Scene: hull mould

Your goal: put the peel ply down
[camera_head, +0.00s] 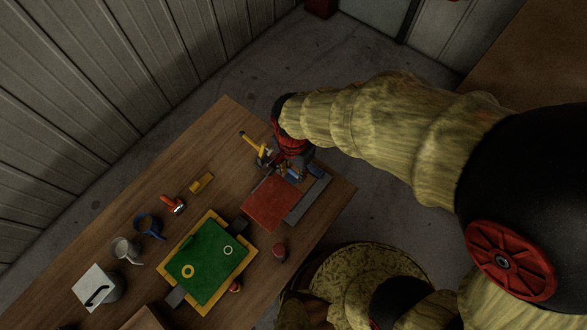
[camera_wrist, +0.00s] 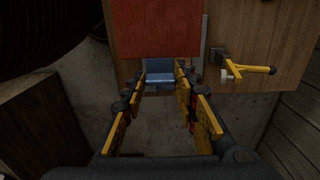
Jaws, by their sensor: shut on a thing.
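The peel ply appears as a flat red sheet (camera_head: 272,202) near the right end of the wooden table, partly over a grey board (camera_head: 309,202). My gripper (camera_head: 291,172) is at the sheet's far edge. In the wrist view, my gripper (camera_wrist: 161,77) is shut on a blue tab (camera_wrist: 158,68) at the near edge of the red sheet (camera_wrist: 158,28). I cannot tell whether the sheet touches the board or hangs just above it. The green mould (camera_head: 207,261) lies in a yellow frame to the left of the sheet and nearer the picture's bottom.
A yellow-handled tool (camera_head: 253,143) lies beside my gripper. A yellow block (camera_head: 202,182), an orange-handled tool (camera_head: 172,204), a blue cup (camera_head: 148,226), a grey cup (camera_head: 126,249) and a white-topped container (camera_head: 97,287) stand along the table's far side.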

